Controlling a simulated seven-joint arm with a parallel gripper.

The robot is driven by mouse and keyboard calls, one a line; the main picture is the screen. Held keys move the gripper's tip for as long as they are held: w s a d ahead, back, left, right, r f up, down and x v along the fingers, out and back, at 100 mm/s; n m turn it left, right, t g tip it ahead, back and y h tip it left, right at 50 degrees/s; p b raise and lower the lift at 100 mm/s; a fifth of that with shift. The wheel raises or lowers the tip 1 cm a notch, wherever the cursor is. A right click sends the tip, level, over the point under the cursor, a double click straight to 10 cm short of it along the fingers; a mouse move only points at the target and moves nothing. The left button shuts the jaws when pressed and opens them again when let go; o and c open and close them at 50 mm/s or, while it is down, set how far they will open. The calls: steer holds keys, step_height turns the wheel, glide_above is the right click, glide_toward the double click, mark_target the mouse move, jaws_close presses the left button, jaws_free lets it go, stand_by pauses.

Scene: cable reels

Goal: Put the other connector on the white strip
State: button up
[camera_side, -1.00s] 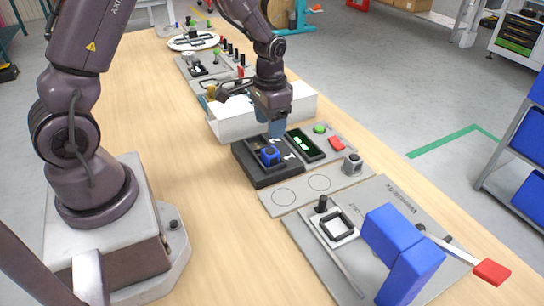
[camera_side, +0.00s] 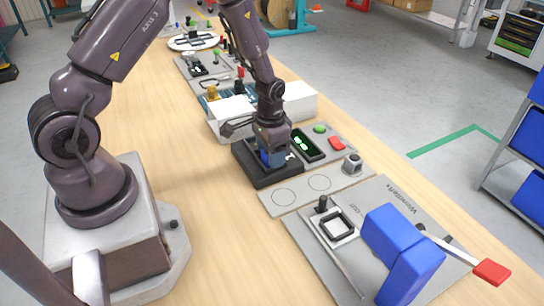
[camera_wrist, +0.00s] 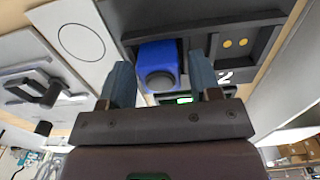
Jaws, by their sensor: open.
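A blue connector (camera_wrist: 152,58) with a dark round end sits in a compartment of the black tray (camera_side: 262,177). My gripper (camera_wrist: 162,84) is open, with one finger on each side of the connector in the wrist view; I cannot tell whether they touch it. In the side view my gripper (camera_side: 272,158) is low over the tray and hides most of the connector. Another tray compartment, beside a printed 2, shows two gold dots in the wrist view. A long white block (camera_side: 300,102), possibly the white strip, stands behind the tray, partly hidden by my arm.
A green-lit dark slot (camera_side: 308,145), a green button (camera_side: 320,128) and a red button (camera_side: 337,143) lie right of the tray. A grey plate with two circles (camera_side: 300,198) is in front.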

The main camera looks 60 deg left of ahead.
steer(key=c, duration=0.8)
steer(key=shift+r, duration=3.75)
steer(key=shift+m, duration=0.7)
steer(key=w+d+f, duration=0.1)
steer(key=d, duration=0.1)
steer(key=w+d+f, duration=0.1)
steer(key=d, duration=0.1)
steer(key=w+d+f, duration=0.1)
steer(key=w+d, duration=0.1)
steer(key=shift+w+d+f, duration=0.1)
steer(key=shift+d+f, duration=0.15)
steer(key=shift+f, duration=0.1)
steer(key=shift+n, duration=0.5)
steer(key=w+d, duration=0.1)
steer(key=w, duration=0.1)
steer(key=w+d+f, duration=0.1)
steer(key=w+d, duration=0.1)
steer(key=shift+w, duration=0.15)
steer(key=shift+f, duration=2.1)
